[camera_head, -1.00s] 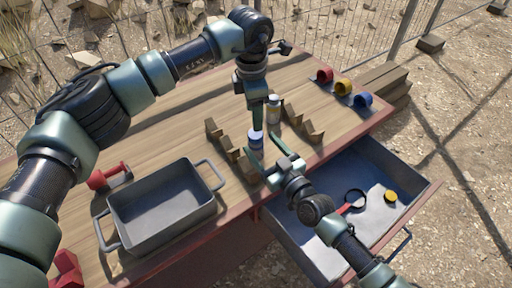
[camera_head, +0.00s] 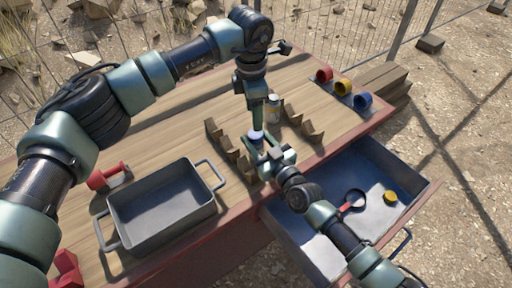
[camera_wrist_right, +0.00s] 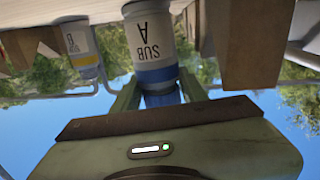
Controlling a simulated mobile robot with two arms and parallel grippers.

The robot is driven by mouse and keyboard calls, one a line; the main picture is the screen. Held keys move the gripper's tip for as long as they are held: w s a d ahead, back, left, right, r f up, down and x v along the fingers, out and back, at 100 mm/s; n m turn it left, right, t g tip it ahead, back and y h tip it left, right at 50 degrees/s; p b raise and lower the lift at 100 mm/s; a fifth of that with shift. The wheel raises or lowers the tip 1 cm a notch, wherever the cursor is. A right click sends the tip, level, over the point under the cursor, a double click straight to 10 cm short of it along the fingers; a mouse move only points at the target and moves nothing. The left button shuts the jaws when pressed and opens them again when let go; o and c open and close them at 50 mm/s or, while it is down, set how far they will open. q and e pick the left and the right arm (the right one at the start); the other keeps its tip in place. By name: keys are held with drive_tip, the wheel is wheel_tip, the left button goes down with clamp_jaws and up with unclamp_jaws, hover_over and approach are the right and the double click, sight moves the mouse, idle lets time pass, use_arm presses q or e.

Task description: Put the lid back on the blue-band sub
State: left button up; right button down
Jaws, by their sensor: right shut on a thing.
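The blue-band sub (camera_wrist_right: 150,45) is a white bottle marked "SUB A" with a blue band. It fills the upper middle of the right wrist view, where the table appears at the top. In the head view it is largely hidden between my grippers. My left gripper (camera_head: 256,127) points straight down above the bottle.
A yellow-band bottle (camera_head: 273,106) stands behind, between notched wooden racks (camera_head: 230,148). A grey tray (camera_head: 160,205) is at left. The open drawer (camera_head: 305,236) holds a magnifier (camera_head: 355,198) and a yellow round piece (camera_head: 390,198). Red, yellow and blue cups (camera_head: 362,101) lie at the back right.

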sight(256, 145)
use_arm(q)
drive_tip(key=n, duration=0.4)
drive_tip(key=shift+n, duration=0.3)
drive_tip(key=shift+w+d+f, duration=0.1)
drive_tip(key=shift+w+f, duration=0.1)
drive_tip(key=shift+f, duration=1.8)
drive_tip(key=shift+w+d+f, duration=0.1)
drive_tip(key=shift+w+f, duration=0.05)
drive_tip(key=shift+f, duration=1.85)
drive_tip(key=shift+a, duration=0.1)
clamp_jaws()
drive_tip(key=m, duration=0.3)
